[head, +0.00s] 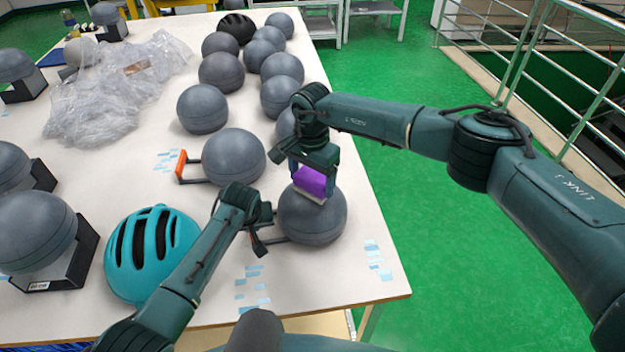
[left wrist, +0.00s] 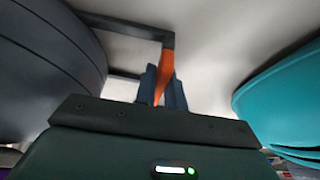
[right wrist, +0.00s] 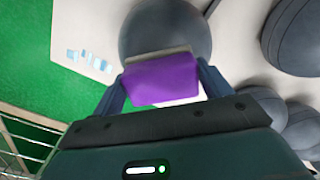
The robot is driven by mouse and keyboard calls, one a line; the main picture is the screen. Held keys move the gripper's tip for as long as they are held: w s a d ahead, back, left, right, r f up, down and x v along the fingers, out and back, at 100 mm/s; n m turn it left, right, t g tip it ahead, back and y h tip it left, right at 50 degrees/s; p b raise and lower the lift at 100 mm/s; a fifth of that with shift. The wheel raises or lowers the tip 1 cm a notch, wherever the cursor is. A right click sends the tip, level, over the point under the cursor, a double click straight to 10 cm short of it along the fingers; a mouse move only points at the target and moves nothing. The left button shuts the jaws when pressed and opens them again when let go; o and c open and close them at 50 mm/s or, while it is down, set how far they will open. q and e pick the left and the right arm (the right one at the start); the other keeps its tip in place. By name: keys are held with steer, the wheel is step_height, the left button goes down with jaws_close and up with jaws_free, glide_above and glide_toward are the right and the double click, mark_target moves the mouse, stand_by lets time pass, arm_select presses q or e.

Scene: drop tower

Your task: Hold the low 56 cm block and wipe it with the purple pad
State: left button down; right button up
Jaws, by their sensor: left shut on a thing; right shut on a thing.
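The grey round block (head: 315,222) stands near the table's front right edge, with a dark handle frame on its left side. My left gripper (head: 263,228) is shut on the orange grip of that handle (left wrist: 166,75); the block's dark side (left wrist: 45,60) fills the left of the left wrist view. My right gripper (head: 313,182) is shut on the purple pad (head: 311,181) and holds it at the top of the block. In the right wrist view the pad (right wrist: 162,80) overlaps the block (right wrist: 165,28); whether they touch is hard to tell.
A teal helmet (head: 152,252) lies left of my left arm. Another grey block with an orange handle (head: 234,156) stands just behind. Several grey blocks and a black helmet (head: 237,27) stand farther back. Clear plastic wrap (head: 115,90) lies at the left. The table's right edge is close.

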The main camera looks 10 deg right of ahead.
steer(key=shift+w+f, duration=0.15)
steer(key=shift+w, duration=0.85)
steer(key=shift+w+a, duration=0.1)
steer(key=shift+w, duration=0.9)
steer(key=shift+r, duration=3.6)
arm_select(q)
steer(key=c, duration=1.4)
jaws_free()
